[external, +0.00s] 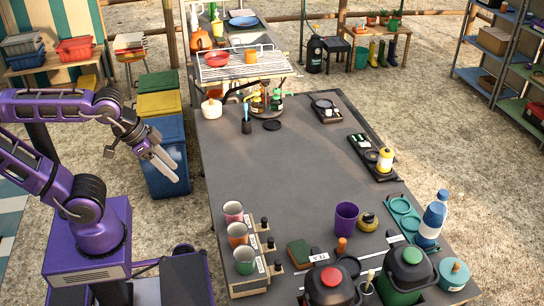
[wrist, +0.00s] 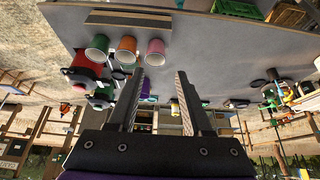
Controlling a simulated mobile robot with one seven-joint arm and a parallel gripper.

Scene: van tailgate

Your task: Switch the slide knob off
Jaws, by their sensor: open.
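I cannot tell for sure which part is the slide knob. A black panel (external: 362,144) with small green and white parts lies at the right side of the grey table (external: 300,185). A smaller dark tray or panel (external: 327,112) with light parts lies farther back. Small black knobs (external: 270,243) stand beside the cups at the table's near left; their type is unclear. My gripper (external: 170,168) is open and empty, off the table's left edge and apart from all of these. In the wrist view my gripper (wrist: 158,76) shows two spread fingers with nothing between them.
Pink (external: 233,211), orange (external: 237,234) and green (external: 243,260) cups stand at the near left. A purple cup (external: 346,217), blue bottle (external: 432,220) and two dark lidded pots crowd the near end. A blue bin (external: 166,165) stands below my gripper. The table's middle is clear.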

